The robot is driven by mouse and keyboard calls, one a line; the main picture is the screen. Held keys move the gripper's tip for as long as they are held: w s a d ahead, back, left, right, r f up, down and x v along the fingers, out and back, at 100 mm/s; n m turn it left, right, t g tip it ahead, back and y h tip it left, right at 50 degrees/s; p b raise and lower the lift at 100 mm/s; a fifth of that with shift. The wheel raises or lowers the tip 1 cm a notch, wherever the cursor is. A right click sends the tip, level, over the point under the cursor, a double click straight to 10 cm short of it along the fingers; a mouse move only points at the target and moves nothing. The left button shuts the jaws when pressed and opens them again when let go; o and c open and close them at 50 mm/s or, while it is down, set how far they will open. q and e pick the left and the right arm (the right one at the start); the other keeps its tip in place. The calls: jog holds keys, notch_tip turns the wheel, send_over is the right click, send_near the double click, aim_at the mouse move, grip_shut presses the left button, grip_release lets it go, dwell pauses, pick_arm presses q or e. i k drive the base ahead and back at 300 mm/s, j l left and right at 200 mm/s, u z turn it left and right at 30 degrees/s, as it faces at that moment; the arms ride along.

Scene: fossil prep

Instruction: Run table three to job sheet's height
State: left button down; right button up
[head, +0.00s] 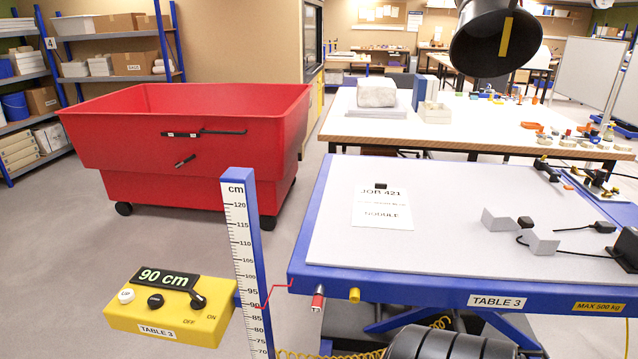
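Table three (396,275) has a grey top and a blue frame labelled TABLE 3. The job sheet (383,209) lies on it under a small black block; it reads JOB 421 and NODULE, with a middle line too small to read. A yellow control box (170,313) stands at the lower left. Its lit display (164,279) reads 90 cm. It has a white UP button (126,295), a black button (156,301) and an OFF/ON switch (198,300). A cm scale (240,240) stands beside the table; a red pointer (270,295) meets it near 90. Neither gripper is in view.
A red wheeled bin (185,130) stands behind the control box. A workbench (400,129) with a pale block and small items is behind the table. A black hood (495,40) hangs at the top right. Black stands and tools lie on the table's right side. Floor shows at left.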

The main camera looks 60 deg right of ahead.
aim_at(126, 296)
jog(key=z, duration=3)
jog(key=i+u, duration=0.25)
jog(key=u, duration=0.15)
jog(key=i+u, duration=0.35)
jog(key=k, duration=0.05)
